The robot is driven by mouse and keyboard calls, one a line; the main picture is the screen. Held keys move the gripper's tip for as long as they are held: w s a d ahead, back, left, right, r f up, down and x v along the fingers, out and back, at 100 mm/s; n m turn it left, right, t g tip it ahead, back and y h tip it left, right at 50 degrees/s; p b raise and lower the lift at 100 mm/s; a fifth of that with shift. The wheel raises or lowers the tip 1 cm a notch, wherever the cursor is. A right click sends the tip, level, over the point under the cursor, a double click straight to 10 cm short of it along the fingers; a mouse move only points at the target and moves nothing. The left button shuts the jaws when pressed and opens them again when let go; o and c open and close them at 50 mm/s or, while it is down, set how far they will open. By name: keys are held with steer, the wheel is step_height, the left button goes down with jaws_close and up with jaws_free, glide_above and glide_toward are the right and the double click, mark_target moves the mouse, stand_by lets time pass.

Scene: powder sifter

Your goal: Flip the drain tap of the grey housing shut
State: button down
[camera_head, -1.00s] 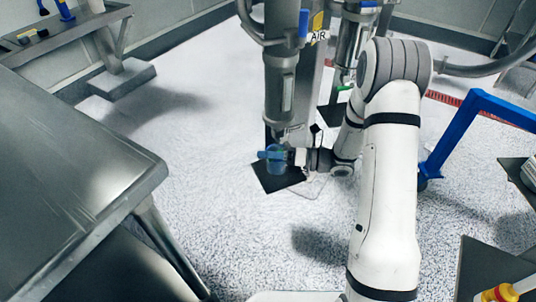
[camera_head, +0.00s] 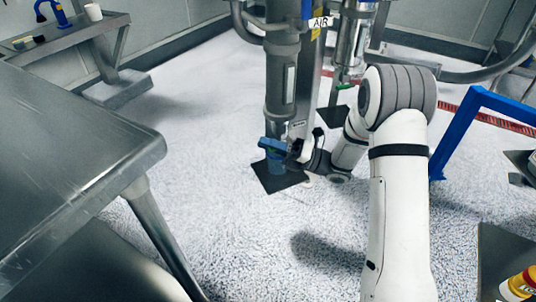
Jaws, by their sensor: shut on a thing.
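The grey housing (camera_head: 281,88) is an upright metal cylinder at top centre, narrowing towards its lower end. A small blue drain tap (camera_head: 271,143) sits at that lower end, its bar pointing left and slightly tilted. A blue, cup-like piece (camera_head: 275,163) shows right below it; whether they are one part is too small to tell. My gripper (camera_head: 291,149) reaches in from the right at the tap and is shut on it. The fingertips are small and partly hidden, so the exact grip is unclear.
A black plate (camera_head: 278,180) lies on the floor below the tap. A steel table (camera_head: 75,165) fills the left. A blue frame (camera_head: 462,125) stands right of my arm. A second metal cylinder (camera_head: 350,45) stands behind. The floor between table and arm is clear.

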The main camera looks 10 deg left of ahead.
steer(key=shift+w+d+r+y, duration=0.1)
steer(key=shift+d+y, duration=0.05)
steer(key=shift+y, duration=0.15)
steer(key=c, duration=1.4)
jaws_free()
steer(key=shift+o, duration=0.2)
steer(key=p+v, duration=0.1)
steer(key=v, duration=0.6)
steer(key=shift+d, duration=0.3)
